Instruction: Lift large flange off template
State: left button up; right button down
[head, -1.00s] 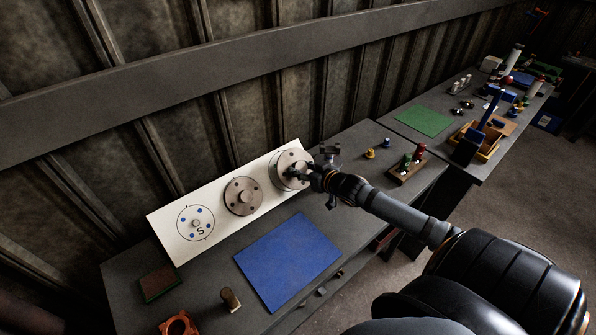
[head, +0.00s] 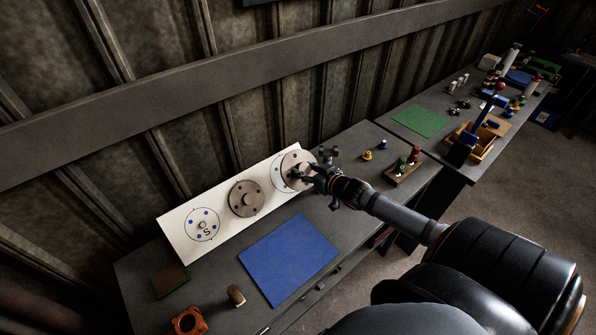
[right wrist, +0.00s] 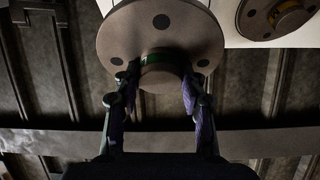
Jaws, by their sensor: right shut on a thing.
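The large flange (head: 296,168), a grey-brown disc with bolt holes and a central hub, is at the right end of the white template (head: 215,241). Part of a printed circle shows on the template at its left, so it sits off that outline. My right gripper (head: 308,179) is shut on its hub. In the right wrist view the flange (right wrist: 160,22) fills the top, with the two fingers (right wrist: 160,92) on either side of the hub. A smaller flange (head: 246,199) lies mid-template; it also shows in the right wrist view (right wrist: 283,16). My left gripper is out of view.
A blue mat (head: 289,259) lies in front of the template. A wooden block with small pegs (head: 404,170) and a yellow piece (head: 367,155) stand to the right. An orange part (head: 189,321) and a brown cylinder (head: 236,296) are at the front left. The wall is close behind.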

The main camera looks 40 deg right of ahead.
jog(key=shift+s+r+p, duration=0.2)
jog(key=shift+r+p, duration=0.3)
jog(key=shift+s+r+p, duration=0.15)
jog(key=shift+r+p, duration=0.3)
jog(key=shift+p, duration=0.05)
jog(key=shift+s+r, duration=0.55)
jog(key=shift+r, duration=0.1)
